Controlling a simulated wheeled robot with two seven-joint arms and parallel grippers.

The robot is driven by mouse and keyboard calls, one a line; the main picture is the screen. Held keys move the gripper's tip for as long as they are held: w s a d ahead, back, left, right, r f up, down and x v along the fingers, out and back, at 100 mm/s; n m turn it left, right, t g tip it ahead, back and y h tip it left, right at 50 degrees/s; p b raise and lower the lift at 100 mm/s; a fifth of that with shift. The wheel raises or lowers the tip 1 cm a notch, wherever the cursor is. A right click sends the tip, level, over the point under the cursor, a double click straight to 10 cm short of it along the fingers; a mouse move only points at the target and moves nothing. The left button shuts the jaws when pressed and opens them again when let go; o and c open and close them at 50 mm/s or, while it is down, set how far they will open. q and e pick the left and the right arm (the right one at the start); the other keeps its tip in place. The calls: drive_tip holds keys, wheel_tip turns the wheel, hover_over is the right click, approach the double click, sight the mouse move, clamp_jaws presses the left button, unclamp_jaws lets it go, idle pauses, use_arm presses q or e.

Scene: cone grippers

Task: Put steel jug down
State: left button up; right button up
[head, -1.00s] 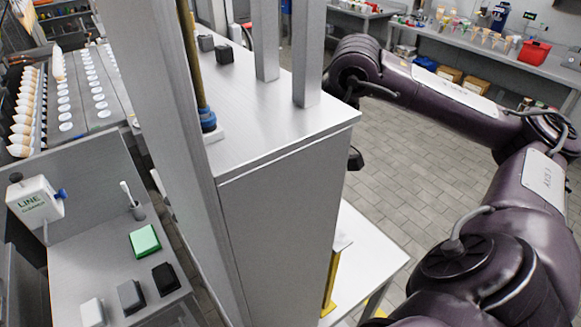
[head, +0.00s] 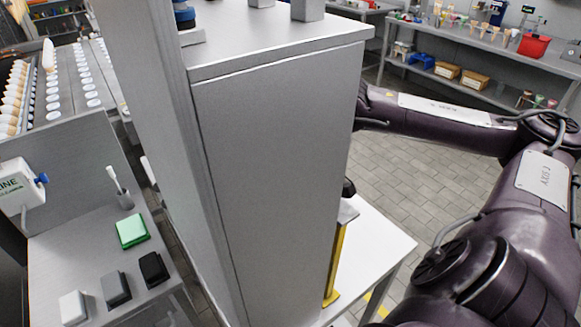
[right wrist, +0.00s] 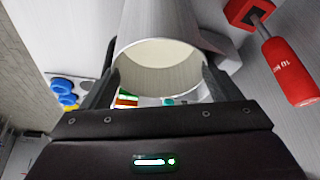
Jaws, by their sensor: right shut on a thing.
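The steel jug (right wrist: 160,32) is a pale, brushed-metal cylinder in the right wrist view. Its round mouth faces my camera and the inside looks cream. My right gripper (right wrist: 160,72) is shut on it, with one dark finger along each side. Whether the jug's far end touches a surface is hidden. In the head view the far end of my right arm goes behind the tall grey cabinet, so that gripper and the jug are out of sight there. My left gripper is in neither view.
The tall grey cabinet (head: 275,170) fills the middle of the head view. A white table (head: 375,245) with a yellow post (head: 335,265) stands beside it. In the right wrist view a red cylinder (right wrist: 285,70) lies at right, and blue-and-yellow pieces (right wrist: 66,95) at left.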

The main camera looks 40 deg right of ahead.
drive_tip(key=shift+w+f, duration=0.15)
drive_tip(key=shift+f, duration=0.6)
drive_tip(key=o, duration=1.6)
drive_tip(key=shift+f, duration=0.2)
drive_tip(key=o, duration=0.3)
drive_tip(key=shift+r, duration=0.1)
